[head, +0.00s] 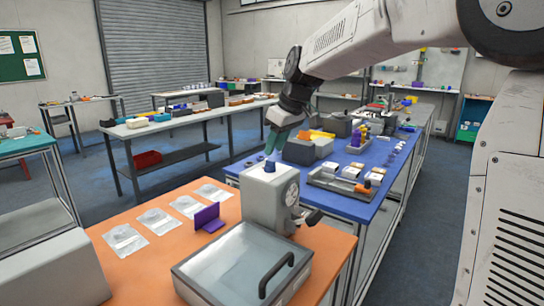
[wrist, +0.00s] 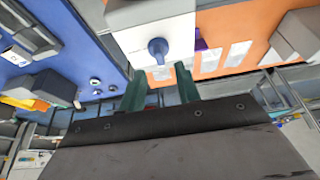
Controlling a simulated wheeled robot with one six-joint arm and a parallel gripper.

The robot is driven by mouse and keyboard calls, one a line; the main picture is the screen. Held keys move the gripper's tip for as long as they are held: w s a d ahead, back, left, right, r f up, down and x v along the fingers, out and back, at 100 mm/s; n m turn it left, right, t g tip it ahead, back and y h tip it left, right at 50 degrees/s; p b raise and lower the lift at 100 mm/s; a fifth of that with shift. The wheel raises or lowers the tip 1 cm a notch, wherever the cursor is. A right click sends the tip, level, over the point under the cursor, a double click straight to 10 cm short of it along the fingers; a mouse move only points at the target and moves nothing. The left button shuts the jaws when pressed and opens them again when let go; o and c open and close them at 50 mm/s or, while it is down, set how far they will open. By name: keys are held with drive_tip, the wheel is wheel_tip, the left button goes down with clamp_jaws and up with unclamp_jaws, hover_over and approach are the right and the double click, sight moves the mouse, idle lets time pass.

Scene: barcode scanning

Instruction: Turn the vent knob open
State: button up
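The blue vent knob (head: 269,166) sits on top of a grey-white machine housing (head: 262,203) with a round dial on its side. In the wrist view the knob (wrist: 157,47) shows ahead of the fingers, roughly in line with the gap between them. My gripper (head: 271,144) hangs over the housing, its green fingers pointing down just above the knob. The wrist view shows the two fingers of my gripper (wrist: 160,76) apart with nothing between them. Whether either finger touches the knob cannot be told.
A clear-lidded chamber (head: 222,262) with a black handle lies in front of the housing. A purple stand (head: 208,219) and several clear packets (head: 155,220) lie left on the orange table (head: 128,272). A blue table (head: 350,208) with bins and parts stands behind.

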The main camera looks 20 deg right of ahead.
sight(270, 160)
drive_tip(key=shift+x, duration=2.1)
drive_tip(key=shift+s, duration=0.1)
clamp_jaws()
